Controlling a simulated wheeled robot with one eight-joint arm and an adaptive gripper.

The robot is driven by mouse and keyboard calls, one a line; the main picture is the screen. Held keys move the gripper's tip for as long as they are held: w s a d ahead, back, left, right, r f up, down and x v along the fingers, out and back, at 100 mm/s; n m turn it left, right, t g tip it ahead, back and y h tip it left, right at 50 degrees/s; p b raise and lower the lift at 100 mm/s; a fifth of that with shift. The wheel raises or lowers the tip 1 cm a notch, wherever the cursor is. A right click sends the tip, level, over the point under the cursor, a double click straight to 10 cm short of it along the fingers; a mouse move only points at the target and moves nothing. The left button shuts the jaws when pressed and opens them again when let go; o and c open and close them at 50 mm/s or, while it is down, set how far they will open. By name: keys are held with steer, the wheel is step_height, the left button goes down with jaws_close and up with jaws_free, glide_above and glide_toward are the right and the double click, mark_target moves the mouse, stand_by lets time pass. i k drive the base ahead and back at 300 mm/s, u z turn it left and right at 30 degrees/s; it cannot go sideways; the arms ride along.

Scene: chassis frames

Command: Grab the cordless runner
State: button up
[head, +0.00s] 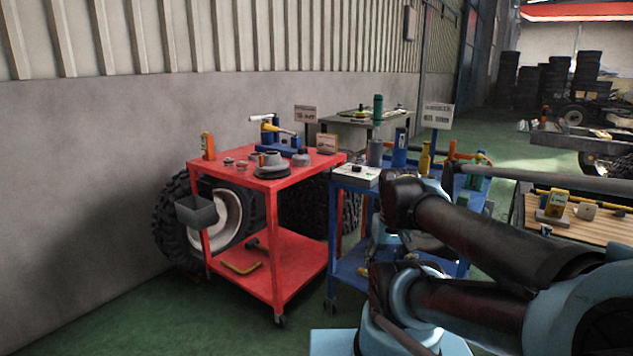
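No thing in the head view can be made out for certain as the cordless runner. A blue tool with yellow and white parts (278,142) stands on the top of the red cart (278,245), towards its back, and may be it, but it is too small to tell. Nothing touches this tool. My arm's dark and light blue links fill the lower right, in front of the blue cart. The fingers of my gripper do not show.
A blue cart (348,240) with bottles and a white box (355,176) stands right of the red one, partly behind my arm. A wooden-topped table (590,228) is at right. A large wheel (172,225) leans by the wall. Green floor (215,325) lies clear at front left.

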mark_target(378, 98)
steer(key=u, duration=0.65)
steer(key=i, duration=1.45)
steer(key=z, duration=0.2)
